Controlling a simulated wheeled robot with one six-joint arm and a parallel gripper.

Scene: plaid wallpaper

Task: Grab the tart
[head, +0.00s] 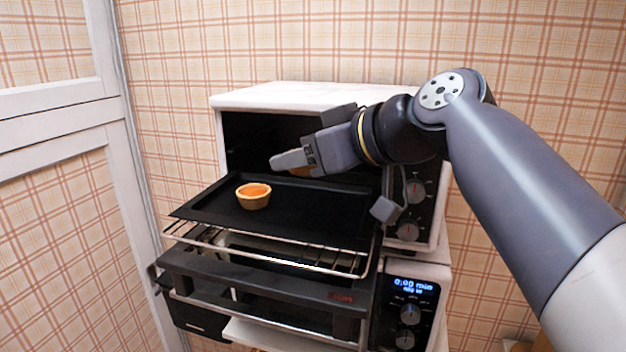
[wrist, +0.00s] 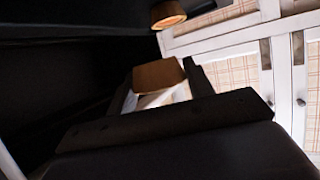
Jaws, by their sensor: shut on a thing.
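A tart (head: 254,195) with an orange filling and pale crust sits upright on the black baking tray (head: 210,207), left of my gripper. It also shows at the top of the wrist view (wrist: 167,14). My gripper (head: 288,163) reaches in from the right over the tray, near the oven opening. It is shut on a second brown piece, which looks like another tart (wrist: 158,74), seen between the fingers in the wrist view. In the head view the fingers hide most of this held piece.
The tray lies on a wire rack (head: 290,256) pulled out of the white oven (head: 300,97). The oven's lowered door (head: 250,280) is below it. A second appliance with a lit display (head: 412,285) stands underneath. A white panelled door (head: 60,150) is at left.

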